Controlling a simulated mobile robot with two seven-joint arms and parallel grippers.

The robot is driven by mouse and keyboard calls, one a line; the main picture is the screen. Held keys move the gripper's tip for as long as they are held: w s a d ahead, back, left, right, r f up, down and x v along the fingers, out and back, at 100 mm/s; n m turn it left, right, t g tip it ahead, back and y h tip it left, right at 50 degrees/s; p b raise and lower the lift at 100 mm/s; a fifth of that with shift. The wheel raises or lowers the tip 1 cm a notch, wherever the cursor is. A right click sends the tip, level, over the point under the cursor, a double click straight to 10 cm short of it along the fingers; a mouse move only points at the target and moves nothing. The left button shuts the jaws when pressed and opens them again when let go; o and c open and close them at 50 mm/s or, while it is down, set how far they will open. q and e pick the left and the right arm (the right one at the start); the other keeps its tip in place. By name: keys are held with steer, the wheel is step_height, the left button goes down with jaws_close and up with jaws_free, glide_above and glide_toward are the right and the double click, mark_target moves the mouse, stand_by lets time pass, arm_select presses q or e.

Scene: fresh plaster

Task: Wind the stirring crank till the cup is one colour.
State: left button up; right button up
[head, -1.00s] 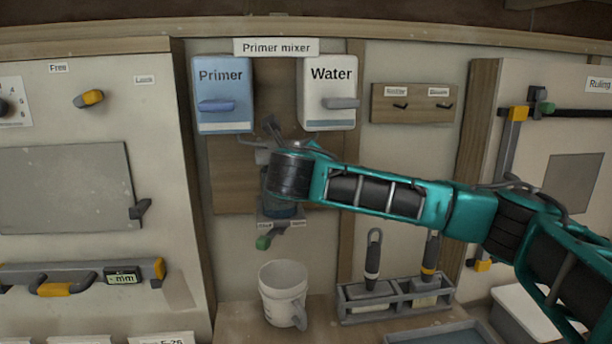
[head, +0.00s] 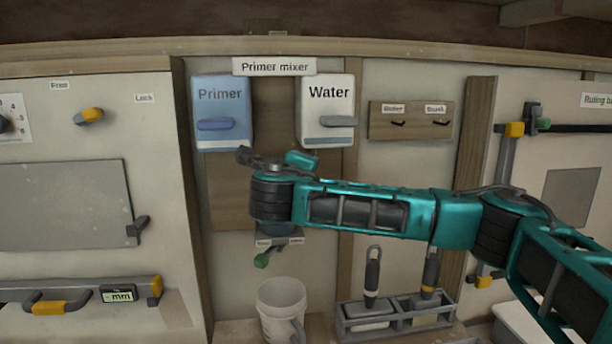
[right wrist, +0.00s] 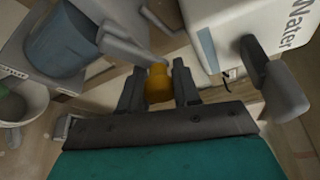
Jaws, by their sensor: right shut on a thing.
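My right gripper (right wrist: 158,88) is shut on the orange crank knob (right wrist: 158,80), one dark finger on each side. The grey crank arm (right wrist: 128,45) runs from the knob to the upper left. The mixing cup (right wrist: 62,42) is at upper left in the right wrist view. Its visible side looks blue; I cannot tell whether all its contents are one colour. In the head view my right wrist covers most of the cup and the crank, below the blue Primer tank (head: 222,115) and the white Water tank (head: 327,110). My left gripper is not in view.
A green-tipped lever (head: 262,260) hangs below the mixer, above a white bucket (head: 280,297). A grey rack (head: 395,318) with brushes stands to the right. The Water tank's grey lever (right wrist: 275,85) is close to the right of my gripper.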

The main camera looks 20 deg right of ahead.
steer(key=shift+r, duration=0.25)
steer(key=o, duration=1)
steer(key=shift+f, duration=0.15)
steer(key=v, duration=1.3)
steer(key=shift+w+f, duration=0.1)
